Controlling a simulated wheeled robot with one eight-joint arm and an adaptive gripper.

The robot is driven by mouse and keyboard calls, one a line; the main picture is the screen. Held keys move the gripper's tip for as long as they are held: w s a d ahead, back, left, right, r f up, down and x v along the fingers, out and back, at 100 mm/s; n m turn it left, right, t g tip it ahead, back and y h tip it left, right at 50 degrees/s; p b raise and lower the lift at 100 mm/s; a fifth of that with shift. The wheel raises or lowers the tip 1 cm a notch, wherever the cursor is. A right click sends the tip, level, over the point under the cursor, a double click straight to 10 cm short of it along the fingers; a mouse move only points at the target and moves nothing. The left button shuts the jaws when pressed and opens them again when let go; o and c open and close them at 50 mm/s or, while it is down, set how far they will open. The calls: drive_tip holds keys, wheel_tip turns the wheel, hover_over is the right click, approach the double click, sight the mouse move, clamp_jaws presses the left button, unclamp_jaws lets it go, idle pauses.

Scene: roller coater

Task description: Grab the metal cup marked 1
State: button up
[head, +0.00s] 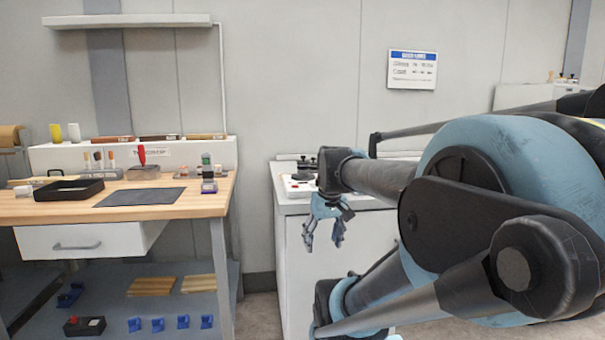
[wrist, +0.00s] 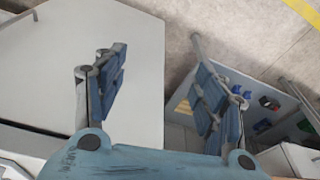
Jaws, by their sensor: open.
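I cannot make out a metal cup marked 1 in either view. My gripper (head: 324,232) hangs open with its blue fingers pointing down, in front of the white cabinet in the head view. In the wrist view its fingers (wrist: 163,85) are spread wide, with nothing between them. Part of the cabinet top is hidden behind my arm in the head view.
The white cabinet (head: 300,268) carries small dark items, partly hidden. Left of it stands a wooden workbench (head: 60,211) with a black tray (head: 69,190), a dark mat (head: 140,197) and several tools. Blue pieces (head: 158,325) lie on its lower shelf. Floor shows between bench and cabinet.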

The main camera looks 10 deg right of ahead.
drive_tip(key=w+d+r+n+y, duration=0.15)
drive_tip(key=w+r+n, duration=0.25)
drive_tip(key=w+r, duration=1.35)
drive_tip(key=n+y, duration=0.1)
drive_tip(key=n, duration=0.2)
approach(305, 162)
drive_tip(key=shift+t, duration=0.4)
drive_tip(key=x, duration=0.3)
drive_tip(key=s+x, duration=0.1)
drive_tip(key=x, duration=0.2)
drive_tip(key=shift+s+f, duration=0.1)
drive_tip(key=shift+f, duration=0.55)
drive_tip(key=shift+a+x, duration=0.1)
drive_tip(key=shift+x, duration=1.25)
drive_tip(key=shift+a+x, duration=0.15)
drive_tip(key=shift+x, duration=1.2)
drive_tip(key=shift+r, duration=0.15)
drive_tip(key=c, duration=1.3)
